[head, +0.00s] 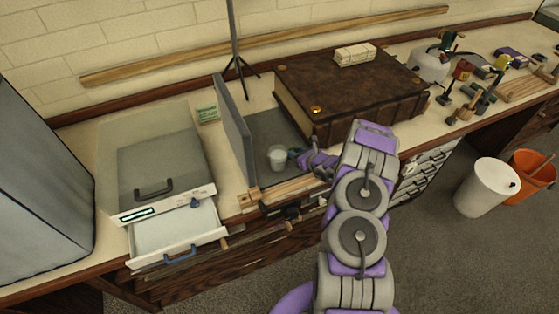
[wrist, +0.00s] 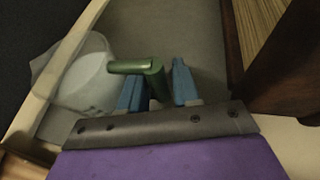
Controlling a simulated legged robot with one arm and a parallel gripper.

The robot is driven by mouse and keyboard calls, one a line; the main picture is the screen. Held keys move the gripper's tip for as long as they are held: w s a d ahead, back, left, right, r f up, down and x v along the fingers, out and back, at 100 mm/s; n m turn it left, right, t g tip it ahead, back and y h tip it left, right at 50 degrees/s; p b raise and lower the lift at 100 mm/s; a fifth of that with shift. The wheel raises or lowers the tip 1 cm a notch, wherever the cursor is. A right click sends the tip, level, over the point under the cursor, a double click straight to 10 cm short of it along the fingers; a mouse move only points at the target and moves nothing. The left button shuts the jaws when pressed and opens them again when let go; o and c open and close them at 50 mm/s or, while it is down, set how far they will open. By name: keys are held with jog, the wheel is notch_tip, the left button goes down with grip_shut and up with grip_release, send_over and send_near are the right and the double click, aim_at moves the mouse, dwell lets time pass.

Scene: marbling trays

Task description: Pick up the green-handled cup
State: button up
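The green-handled cup is a pale, translucent cup (head: 277,157) on the grey surface beside an upright grey panel. In the wrist view the cup body (wrist: 88,75) is at the left, with its green handle (wrist: 152,72) reaching right. My gripper (head: 303,157) is at the cup's right side, low over the grey surface. The lower end of the handle is hidden between the fingers. I cannot tell whether the cup is lifted.
A large brown book-like case (head: 350,88) stands just right of the cup. The grey upright panel (head: 233,130) is close on the left. A scale-like device (head: 165,185) with an open white drawer (head: 175,238) is further left. Tools crowd the right end of the bench.

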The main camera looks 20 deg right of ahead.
grip_shut()
dwell(1.4)
